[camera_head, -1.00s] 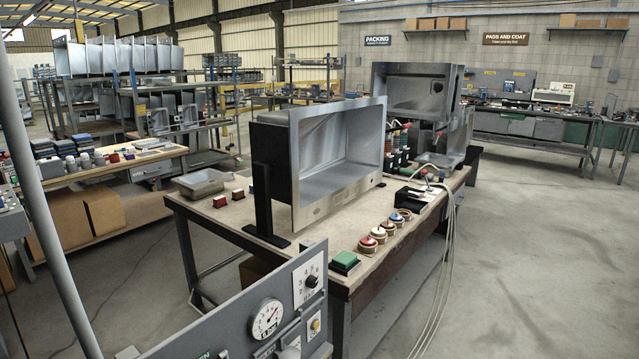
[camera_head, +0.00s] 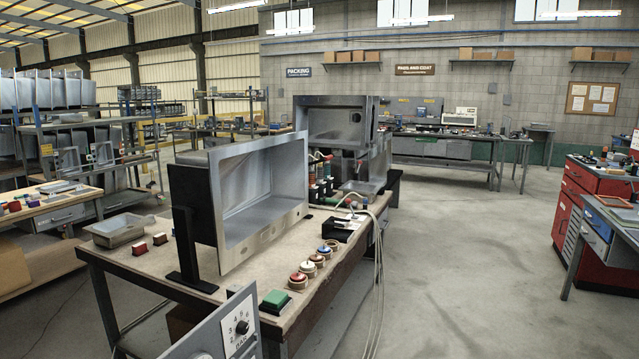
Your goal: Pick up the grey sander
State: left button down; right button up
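I cannot pick out a grey sander with certainty in the head view. A small dark tool or holder (camera_head: 338,229) with a pale part sits on the right side of the near workbench (camera_head: 150,262), where pale hoses (camera_head: 378,265) run over the edge; it is too small to tell what it is. Neither of my grippers is in view.
A large steel sink (camera_head: 262,198) stands on its side in a black stand on the bench. Round pads (camera_head: 298,281) and a green block (camera_head: 275,301) lie along the front edge. A red cabinet (camera_head: 585,215) stands at right. Open floor (camera_head: 475,270) lies between.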

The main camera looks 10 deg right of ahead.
aim_at(320, 182)
jog(key=i+l+z, duration=0.6)
jog(key=i, duration=0.4)
jog(key=i+l+z, duration=0.3)
jog(key=i, duration=0.2)
jog(key=i+z, duration=0.35)
jog(key=i, duration=0.2)
jog(key=i+l+u, duration=0.1)
jog(key=i+u, duration=0.2)
jog(key=i, duration=0.2)
jog(key=i+l+u, duration=0.15)
jog(key=i+u, duration=0.15)
jog(key=i, duration=0.2)
jog(key=i+l+u, duration=0.3)
jog(key=i, duration=0.15)
